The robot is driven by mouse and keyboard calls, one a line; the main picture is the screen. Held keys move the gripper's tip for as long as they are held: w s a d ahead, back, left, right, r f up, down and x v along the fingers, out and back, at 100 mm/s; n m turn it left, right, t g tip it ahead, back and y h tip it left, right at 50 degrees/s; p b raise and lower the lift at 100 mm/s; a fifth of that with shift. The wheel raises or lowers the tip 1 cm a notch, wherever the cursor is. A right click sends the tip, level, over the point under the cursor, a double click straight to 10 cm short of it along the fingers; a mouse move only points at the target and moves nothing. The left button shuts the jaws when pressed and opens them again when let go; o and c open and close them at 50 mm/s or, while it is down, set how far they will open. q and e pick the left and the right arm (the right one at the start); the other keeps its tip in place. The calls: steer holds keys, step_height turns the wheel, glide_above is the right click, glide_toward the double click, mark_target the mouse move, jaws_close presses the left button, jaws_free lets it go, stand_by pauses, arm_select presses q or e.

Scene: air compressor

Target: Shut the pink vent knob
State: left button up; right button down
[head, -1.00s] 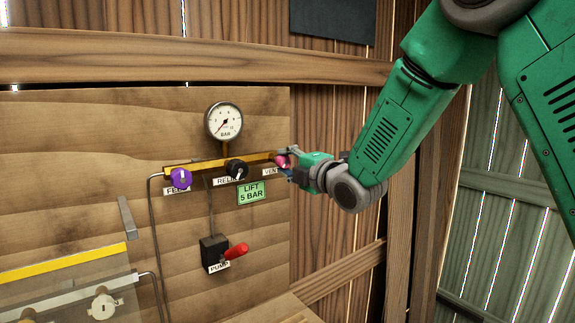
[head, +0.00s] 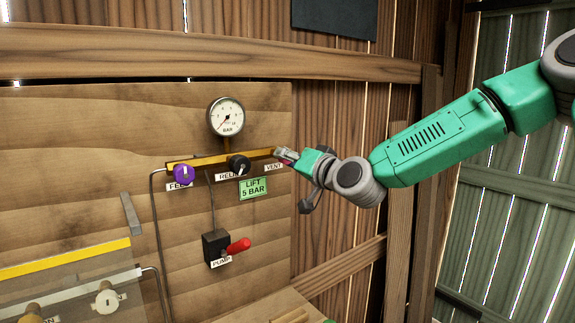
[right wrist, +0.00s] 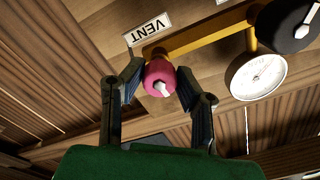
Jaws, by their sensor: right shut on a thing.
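The pink vent knob (right wrist: 154,73) is in the middle of the right wrist view, at the end of the yellow pipe beside the VENT label (right wrist: 148,29). A white pointer mark shows on its face, slanting toward the lower right in that view. My right gripper (right wrist: 160,78) has one finger on each side of the knob and is shut on it. In the head view my right gripper (head: 284,156) is at the right end of the pipe, and the knob there is mostly hidden by the fingers. My left gripper is not in view.
The purple feed knob (head: 184,174) and black knob (head: 238,165) sit left along the yellow pipe. The gauge (head: 226,117) is above, with a green "LIFT 5 BAR" sign (head: 253,188) below. The red pump handle (head: 238,246) sticks out lower down. Space right of the board is open.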

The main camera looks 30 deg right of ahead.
steer(key=c, duration=1.3)
jaws_free()
steer(key=shift+s+d+f+m, duration=0.1)
steer(key=shift+f+m, duration=0.15)
steer(key=shift+m, duration=0.05)
steer(key=shift+d+r, duration=0.1)
steer(key=shift+r, duration=0.05)
steer(key=shift+s, duration=0.15)
steer(key=s, duration=0.2)
steer(key=s+p, duration=0.1)
steer(key=s, duration=0.2)
steer(key=shift+s+d, duration=0.2)
steer(key=shift+s, duration=0.1)
steer(key=shift+a, duration=0.1)
